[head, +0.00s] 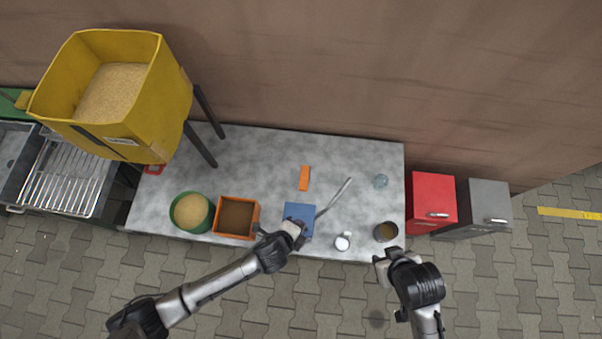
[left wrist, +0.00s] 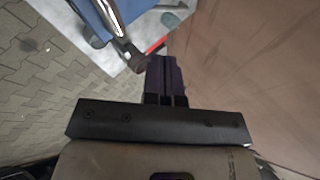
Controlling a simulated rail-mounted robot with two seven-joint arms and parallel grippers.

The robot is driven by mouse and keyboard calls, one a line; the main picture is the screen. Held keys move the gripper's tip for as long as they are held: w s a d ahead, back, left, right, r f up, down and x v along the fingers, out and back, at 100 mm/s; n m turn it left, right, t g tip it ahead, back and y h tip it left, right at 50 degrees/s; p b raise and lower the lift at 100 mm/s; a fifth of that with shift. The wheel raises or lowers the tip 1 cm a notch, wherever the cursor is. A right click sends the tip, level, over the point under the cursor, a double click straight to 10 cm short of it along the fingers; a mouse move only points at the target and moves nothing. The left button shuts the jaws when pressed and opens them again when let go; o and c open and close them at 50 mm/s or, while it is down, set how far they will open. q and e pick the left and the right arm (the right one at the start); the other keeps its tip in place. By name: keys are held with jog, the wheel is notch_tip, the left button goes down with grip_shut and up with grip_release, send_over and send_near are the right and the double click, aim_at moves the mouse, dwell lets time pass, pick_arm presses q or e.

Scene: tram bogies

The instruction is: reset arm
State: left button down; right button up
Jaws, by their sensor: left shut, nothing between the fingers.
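My left gripper (head: 298,229) is over the front edge of the grey worktop (head: 300,150), beside a blue square item (head: 299,213) that it partly covers. In the left wrist view its dark fingers (left wrist: 166,78) are together with nothing between them. My right gripper (head: 382,268) is in front of the worktop's right end, just below a dark cup (head: 386,231). Its fingers are too small and dark to tell whether they are apart.
A grey metal tool (head: 335,197), an orange block (head: 304,178), a small white item (head: 343,241) and a clear glass (head: 381,181) are on the worktop. A green bowl (head: 191,212) and an orange box (head: 236,217) stand left. A yellow hopper (head: 150,95) rises behind them. A red cabinet (head: 432,196) stands right.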

pick_arm(q)
jog(key=s+a+r+n+y, duration=0.3)
jog(key=s+a+r+n, duration=0.15)
jog(key=s+a, duration=0.2)
jog(key=w+a+r+n+y, duration=0.1)
jog(key=w+a+r+n, duration=0.25)
jog(key=r+n, duration=0.3)
jog(key=w+a+r+n+y, duration=0.1)
jog(key=w+a+r+n, duration=0.2)
jog(key=a+r+n, duration=0.3)
jog(key=s+a+r+n, duration=0.2)
jog(key=s+a+n, duration=0.2)
jog(key=a, duration=0.1)
jog(key=s+a+f+n+g, duration=0.1)
jog(key=s+f+n+g, duration=0.15)
jog(key=s+f, duration=0.4)
notch_tip(320, 180, up, 16)
jog(key=s+p, duration=0.2)
jog(key=p, duration=1.2)
jog(key=shift+a+m+g+y+p, duration=0.2)
jog(key=shift+m+g+y+p, duration=0.2)
jog(key=shift+m+g, duration=0.05)
